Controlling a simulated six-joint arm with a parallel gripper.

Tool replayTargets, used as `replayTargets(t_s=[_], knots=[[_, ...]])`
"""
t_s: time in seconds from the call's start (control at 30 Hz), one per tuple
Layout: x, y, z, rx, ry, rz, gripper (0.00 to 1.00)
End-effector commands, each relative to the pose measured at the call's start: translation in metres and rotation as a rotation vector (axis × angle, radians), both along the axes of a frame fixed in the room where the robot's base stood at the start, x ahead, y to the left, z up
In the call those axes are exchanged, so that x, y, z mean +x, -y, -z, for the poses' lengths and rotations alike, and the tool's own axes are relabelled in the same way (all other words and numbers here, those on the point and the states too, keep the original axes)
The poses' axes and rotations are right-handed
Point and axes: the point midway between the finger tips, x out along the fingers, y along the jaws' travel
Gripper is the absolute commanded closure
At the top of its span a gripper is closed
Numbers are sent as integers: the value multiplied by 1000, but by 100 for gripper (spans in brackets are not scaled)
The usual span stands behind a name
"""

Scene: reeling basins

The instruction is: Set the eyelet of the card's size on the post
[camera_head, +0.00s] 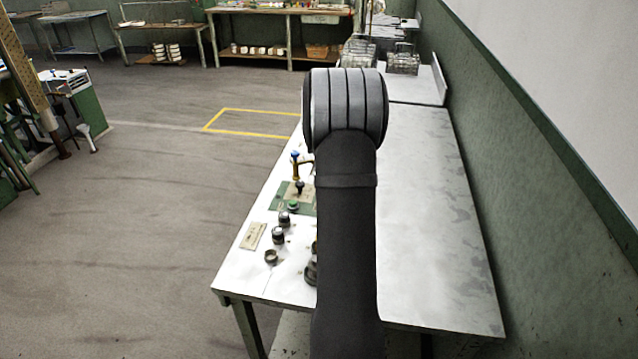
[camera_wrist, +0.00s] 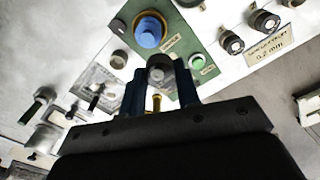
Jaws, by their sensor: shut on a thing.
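My gripper (camera_wrist: 159,82) shows in the wrist view, its two dark fingers shut on a dark round eyelet piece (camera_wrist: 160,68) with a grey face. It is over the edge of the green plate (camera_wrist: 184,38). A small brass part (camera_wrist: 156,103) shows between the fingers; I cannot tell whether it is the post. The card (camera_wrist: 270,48) seems to read 0.2 mm; it also lies on the bench in the head view (camera_head: 253,235). Two other dark eyelet pieces stand near it (camera_wrist: 231,42) (camera_wrist: 264,20). In the head view my arm hides the gripper.
A blue knob (camera_wrist: 148,32) and a green button (camera_wrist: 197,61) are on the green plate. In the head view a dark ring (camera_head: 271,257) lies on the white bench (camera_head: 425,215). The bench's right side is clear, beside a green wall. Wire baskets (camera_head: 403,62) stand at the back.

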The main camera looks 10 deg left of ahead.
Motion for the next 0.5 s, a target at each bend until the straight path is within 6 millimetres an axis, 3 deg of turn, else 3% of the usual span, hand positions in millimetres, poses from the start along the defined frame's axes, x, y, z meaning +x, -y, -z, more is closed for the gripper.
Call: replayTargets(t_s=[0.03,0.2,0.33,0.5], knots=[[16,2,5,0,0,2,92],[60,9,16,0,0,2,92],[84,15,24,0,0,1,92],[99,19,29,0,1,0,92]])
